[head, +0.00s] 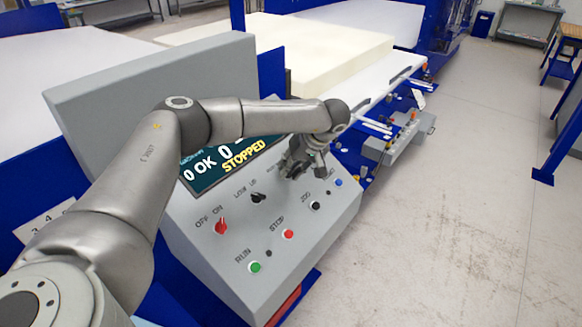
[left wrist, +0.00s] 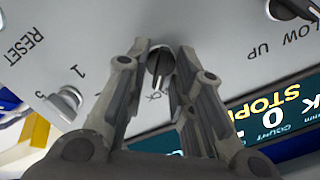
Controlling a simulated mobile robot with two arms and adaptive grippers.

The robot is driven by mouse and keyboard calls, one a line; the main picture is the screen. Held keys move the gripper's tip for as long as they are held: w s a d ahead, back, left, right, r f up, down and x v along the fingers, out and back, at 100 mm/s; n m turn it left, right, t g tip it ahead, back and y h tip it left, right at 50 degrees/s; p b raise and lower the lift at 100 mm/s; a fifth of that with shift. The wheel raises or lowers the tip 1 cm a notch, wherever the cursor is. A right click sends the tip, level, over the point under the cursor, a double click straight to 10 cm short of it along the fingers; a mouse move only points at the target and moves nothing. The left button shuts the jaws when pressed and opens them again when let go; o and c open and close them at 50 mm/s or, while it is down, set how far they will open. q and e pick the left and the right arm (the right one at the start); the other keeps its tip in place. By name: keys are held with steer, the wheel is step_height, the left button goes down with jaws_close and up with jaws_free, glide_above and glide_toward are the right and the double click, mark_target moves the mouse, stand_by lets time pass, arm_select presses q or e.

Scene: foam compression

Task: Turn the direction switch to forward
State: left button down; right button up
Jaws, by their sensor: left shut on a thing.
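My left gripper (head: 296,170) reaches over the upper right part of the grey control panel (head: 205,245). In the left wrist view, the gripper's two fingers (left wrist: 162,52) stand on either side of a black rotary switch (left wrist: 159,64) and are shut on it. The switch's label is partly covered by the fingers, with only letters like "CK" showing, so I cannot tell its full marking. In the head view, the gripper hides most of this switch. My right gripper is in neither view.
A LOW/UP switch (head: 258,197), a red OFF/ON switch (head: 221,227), a red STOP button (head: 288,234), a green RUN button (head: 255,267) and a blue button (head: 338,183) sit nearby. The display (head: 222,163) reads STOPPED. A foam block (head: 330,50) lies behind.

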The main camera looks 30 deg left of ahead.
arm_select(q)
steer(key=n+b, duration=0.3)
steer(key=n, duration=0.1)
steer(key=shift+f, duration=0.1)
steer(key=n+b, duration=0.3)
steer(key=n, duration=0.1)
steer(key=shift+s+a, duration=0.1)
steer(key=n+b, duration=0.3)
steer(key=n, duration=0.1)
steer(key=shift+n+t+b, duration=0.3)
steer(key=shift+s+n+b, duration=0.15)
steer(key=shift+n+b, duration=0.8)
steer(key=shift+n, duration=0.55)
steer(key=shift+r, duration=0.2)
steer(key=c, duration=1.6)
jaws_free()
steer(key=shift+o, duration=0.2)
steer(key=v, duration=1.2)
